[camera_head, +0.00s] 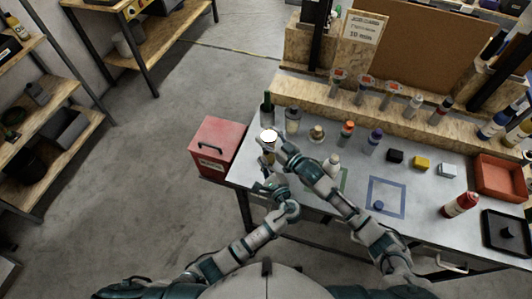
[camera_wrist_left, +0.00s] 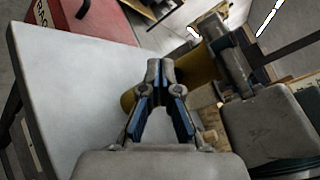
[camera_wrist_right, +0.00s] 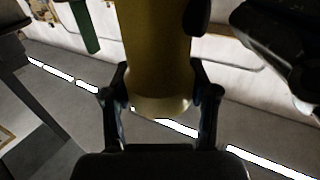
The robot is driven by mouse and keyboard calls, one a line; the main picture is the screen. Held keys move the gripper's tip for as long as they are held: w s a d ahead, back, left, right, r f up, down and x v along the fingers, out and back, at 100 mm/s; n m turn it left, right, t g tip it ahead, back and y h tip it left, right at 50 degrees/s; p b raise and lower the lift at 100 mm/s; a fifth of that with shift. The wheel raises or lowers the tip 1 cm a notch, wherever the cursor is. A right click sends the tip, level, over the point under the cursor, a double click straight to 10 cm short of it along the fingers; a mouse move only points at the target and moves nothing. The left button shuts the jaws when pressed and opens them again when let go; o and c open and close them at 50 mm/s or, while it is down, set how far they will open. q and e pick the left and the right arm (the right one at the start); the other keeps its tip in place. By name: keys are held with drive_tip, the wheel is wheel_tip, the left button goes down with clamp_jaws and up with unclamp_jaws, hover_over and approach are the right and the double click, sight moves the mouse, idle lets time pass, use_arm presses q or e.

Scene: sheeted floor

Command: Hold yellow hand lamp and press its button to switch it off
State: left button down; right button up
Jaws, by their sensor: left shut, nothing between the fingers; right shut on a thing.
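The yellow hand lamp (camera_head: 267,158) is held upright above the table's left end, its round top pale and bright. My right gripper (camera_wrist_right: 160,92) is shut on the lamp's yellow body (camera_wrist_right: 155,45), a finger on each side. My left gripper (camera_head: 268,184) is just below and in front of the lamp. In the left wrist view its fingertips (camera_wrist_left: 160,68) are together and empty, close to the yellow lamp body (camera_wrist_left: 200,72). I cannot tell whether they touch it. The lamp's button is not visible to me.
The grey table (camera_head: 300,165) carries several bottles and small blocks along its back. A red toolbox (camera_head: 214,147) stands beside its left end. A red tray (camera_head: 500,178), a red bottle (camera_head: 460,204) and a blue taped square (camera_head: 386,197) are to the right.

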use_arm(q)
drive_tip(key=shift+w, duration=0.1)
drive_tip(key=shift+w+d+r, duration=0.1)
drive_tip(key=shift+w+d, duration=0.05)
drive_tip(key=shift+w, duration=0.1)
drive_tip(key=shift+w+d, duration=0.15)
drive_tip(key=shift+w, duration=0.35)
idle(0.7)
drive_tip(key=shift+s, duration=0.1)
drive_tip(key=shift+s+a, duration=0.35)
drive_tip(key=shift+s, duration=0.45)
drive_tip(key=s, duration=0.1)
drive_tip(key=s+a, duration=0.1)
drive_tip(key=s, duration=0.2)
drive_tip(key=shift+s+a, duration=0.35)
